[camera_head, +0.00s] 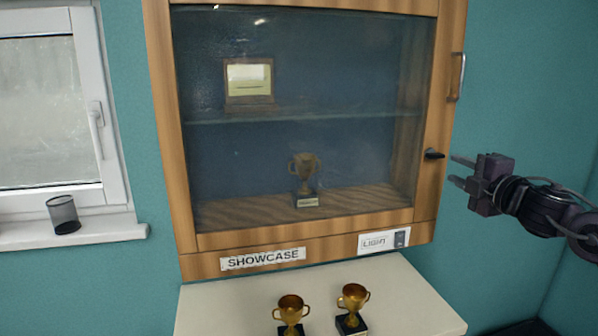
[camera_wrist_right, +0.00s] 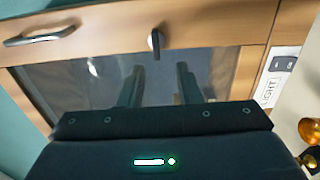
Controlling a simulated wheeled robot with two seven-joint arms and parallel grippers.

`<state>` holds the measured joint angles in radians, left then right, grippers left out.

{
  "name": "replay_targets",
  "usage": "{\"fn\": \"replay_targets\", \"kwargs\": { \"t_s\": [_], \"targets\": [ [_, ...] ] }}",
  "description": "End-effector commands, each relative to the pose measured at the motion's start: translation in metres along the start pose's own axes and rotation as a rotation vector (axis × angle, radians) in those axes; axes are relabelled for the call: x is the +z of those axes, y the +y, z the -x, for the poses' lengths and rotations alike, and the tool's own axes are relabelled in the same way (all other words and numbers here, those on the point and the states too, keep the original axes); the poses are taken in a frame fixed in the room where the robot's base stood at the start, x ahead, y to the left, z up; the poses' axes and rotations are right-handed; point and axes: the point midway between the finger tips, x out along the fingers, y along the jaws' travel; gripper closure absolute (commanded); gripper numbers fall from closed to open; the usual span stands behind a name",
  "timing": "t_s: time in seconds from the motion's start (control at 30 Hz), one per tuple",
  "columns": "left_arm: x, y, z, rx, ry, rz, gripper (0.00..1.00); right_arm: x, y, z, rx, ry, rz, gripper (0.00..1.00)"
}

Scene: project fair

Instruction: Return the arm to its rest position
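My right gripper (camera_head: 458,171) is at the right of the head view, pointing left at the showcase. Its two fingers are apart with nothing between them. The wrist view also shows the spread fingers (camera_wrist_right: 160,75), in front of the glass door. Their tips are close to the black latch (camera_head: 434,154) on the door frame but appear apart from it. The latch also shows upright in the wrist view (camera_wrist_right: 155,42). My left arm and gripper are not in view.
The wooden showcase (camera_head: 315,241) has its glass door shut, with a metal handle (camera_head: 457,77). Inside are a framed plaque (camera_head: 249,84) and a trophy (camera_head: 305,176). Two gold trophies (camera_head: 290,309) (camera_head: 353,300) stand on the white table (camera_head: 225,300) below. A light switch (camera_head: 400,239) is at lower right.

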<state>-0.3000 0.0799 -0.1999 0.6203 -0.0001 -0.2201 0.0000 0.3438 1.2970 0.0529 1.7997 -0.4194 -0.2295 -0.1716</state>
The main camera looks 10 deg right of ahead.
Motion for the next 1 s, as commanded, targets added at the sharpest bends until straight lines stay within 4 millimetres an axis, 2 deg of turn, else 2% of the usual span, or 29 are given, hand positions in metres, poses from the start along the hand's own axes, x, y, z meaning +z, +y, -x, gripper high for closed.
{"fn": "replay_targets", "kwargs": {
  "t_s": [0.07,0.17,0.27,0.33,0.4,0.47,0.5,0.6,0.7,0.8,1.0],
  "targets": [
    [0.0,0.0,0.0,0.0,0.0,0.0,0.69,-0.01,-0.025,-0.004,-0.026,-0.003,-0.036,0.69],
    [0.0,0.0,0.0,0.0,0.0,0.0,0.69,-0.031,-0.076,-0.007,-0.079,-0.029,-0.125,0.69],
    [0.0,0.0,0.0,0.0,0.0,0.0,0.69,-0.062,-0.143,-0.001,-0.159,-0.082,-0.257,0.69],
    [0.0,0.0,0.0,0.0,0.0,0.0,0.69,-0.086,-0.19,0.011,-0.224,-0.133,-0.361,0.69],
    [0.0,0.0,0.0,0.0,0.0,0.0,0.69,-0.11,-0.234,0.03,-0.295,-0.193,-0.469,0.69],
    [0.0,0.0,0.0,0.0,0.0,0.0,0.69,-0.131,-0.27,0.051,-0.365,-0.255,-0.565,0.69],
    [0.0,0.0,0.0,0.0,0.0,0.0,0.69,-0.145,-0.291,0.067,-0.412,-0.3,-0.632,0.69],
    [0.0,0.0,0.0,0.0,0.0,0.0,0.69,-0.176,-0.334,0.111,-0.533,-0.418,-0.784,0.69],
    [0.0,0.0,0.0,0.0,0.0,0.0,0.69,-0.199,-0.36,0.149,-0.634,-0.522,-0.902,0.69],
    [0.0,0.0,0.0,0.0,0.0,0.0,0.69,-0.216,-0.376,0.181,-0.718,-0.608,-0.99,0.69],
    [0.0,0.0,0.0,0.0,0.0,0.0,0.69,-0.244,-0.394,0.236,-0.865,-0.762,-1.137,0.69]
  ]
}}
